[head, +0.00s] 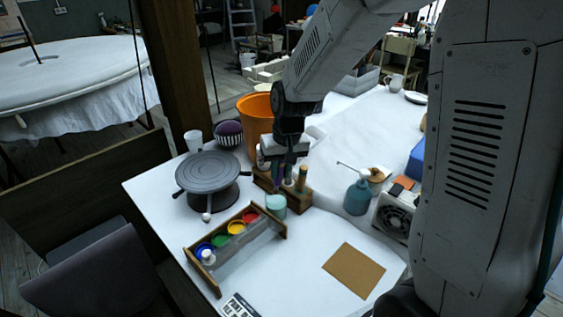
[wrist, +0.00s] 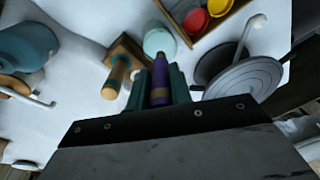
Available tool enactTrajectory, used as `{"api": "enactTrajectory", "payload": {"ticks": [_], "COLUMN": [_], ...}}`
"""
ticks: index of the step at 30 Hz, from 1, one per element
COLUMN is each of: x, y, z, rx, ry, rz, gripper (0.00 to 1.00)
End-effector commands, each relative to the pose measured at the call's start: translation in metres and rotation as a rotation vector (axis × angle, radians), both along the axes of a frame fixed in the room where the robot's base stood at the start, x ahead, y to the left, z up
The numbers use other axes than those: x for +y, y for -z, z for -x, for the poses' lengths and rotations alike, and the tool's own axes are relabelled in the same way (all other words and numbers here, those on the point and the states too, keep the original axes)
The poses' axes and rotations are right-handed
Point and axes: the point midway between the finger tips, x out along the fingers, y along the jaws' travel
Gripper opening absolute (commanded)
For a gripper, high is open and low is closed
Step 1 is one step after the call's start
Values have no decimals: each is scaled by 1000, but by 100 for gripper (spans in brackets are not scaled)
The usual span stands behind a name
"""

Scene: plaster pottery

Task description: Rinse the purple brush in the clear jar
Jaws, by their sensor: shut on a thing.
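The purple brush (wrist: 159,84) is upright between the two green fingers of my gripper (wrist: 161,92), which is shut on it. In the head view my gripper (head: 283,172) points down above the pale teal clear jar (head: 276,204), just behind it. In the wrist view the jar (wrist: 159,40) lies beyond the brush's far end. I cannot tell whether the brush tip is inside the jar or only beside it; the tip is hidden.
A wooden brush holder (head: 301,196) with a tan-handled brush (head: 302,177) stands close beside the jar. A paint rack (head: 226,263), a grey turntable (head: 207,172), an orange bucket (head: 252,111) and a teal bottle (head: 358,197) stand around. The front table beside the brown board (head: 354,270) is clear.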

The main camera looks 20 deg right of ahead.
Motion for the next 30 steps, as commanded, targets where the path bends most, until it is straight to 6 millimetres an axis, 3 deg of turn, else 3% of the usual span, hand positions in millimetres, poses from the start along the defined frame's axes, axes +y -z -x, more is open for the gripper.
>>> {"api": "enactTrajectory", "payload": {"ticks": [15,30], "x": [-1,-2], "y": [44,52], "z": [0,0], "rx": [0,-2], "ry": [1,3], "rz": [0,1], "gripper": [0,0]}}
